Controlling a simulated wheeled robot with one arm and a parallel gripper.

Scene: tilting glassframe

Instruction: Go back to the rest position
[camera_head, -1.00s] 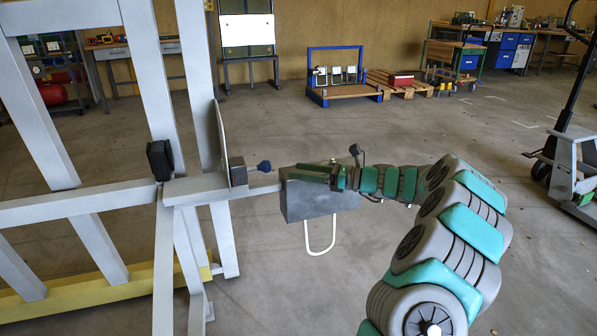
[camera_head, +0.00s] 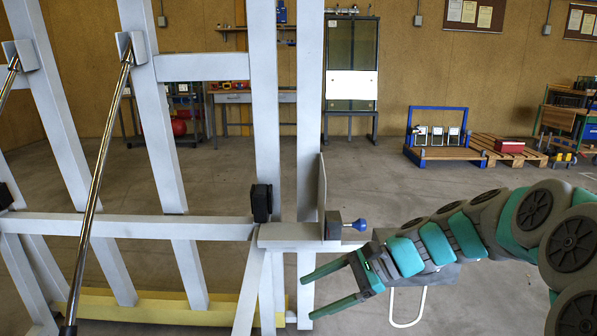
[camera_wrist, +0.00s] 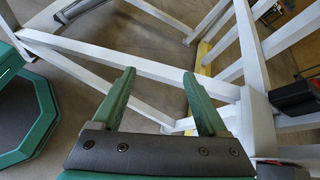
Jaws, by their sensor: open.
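My gripper (camera_head: 327,288) is open and empty, its two green fingers apart and pointing left toward the white frame (camera_head: 215,230). In the head view my teal and grey arm stretches in from the right edge.
The frame's uprights and a slanted metal rod (camera_head: 100,180) fill the left. A blue-railed cart (camera_head: 436,152) and pallets (camera_head: 500,150) stand behind on the right. A cabinet (camera_head: 351,85) stands at the back wall. Open concrete floor lies between.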

